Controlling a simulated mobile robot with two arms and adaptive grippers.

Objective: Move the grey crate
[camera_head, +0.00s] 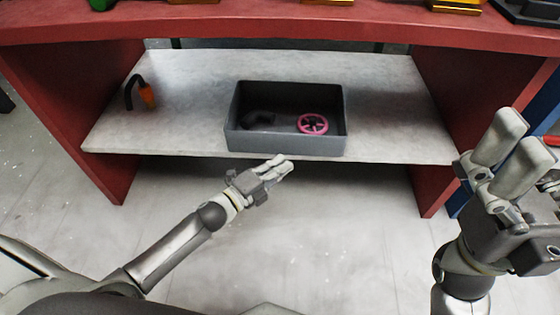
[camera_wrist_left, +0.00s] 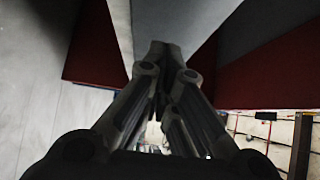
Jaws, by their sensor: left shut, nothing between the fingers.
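The grey crate (camera_head: 285,142) stands upright on the pale shelf, its front wall close to the shelf's front edge. A pink wheel (camera_head: 313,124) and a dark curved part (camera_head: 259,118) lie inside it. My left gripper (camera_head: 285,165) is shut and empty, just in front of and below the crate's front wall in the head view. Its fingertips also meet in the left wrist view (camera_wrist_left: 160,48); I cannot tell the crate for sure there. My right gripper (camera_head: 520,135) is at the right, its fingers apart with nothing between them, away from the crate.
The pale shelf (camera_head: 390,110) sits between red side panels (camera_head: 80,120) under a red top (camera_head: 280,25). An orange and black object (camera_head: 147,95) stands at the shelf's left end. Grey floor is open in front.

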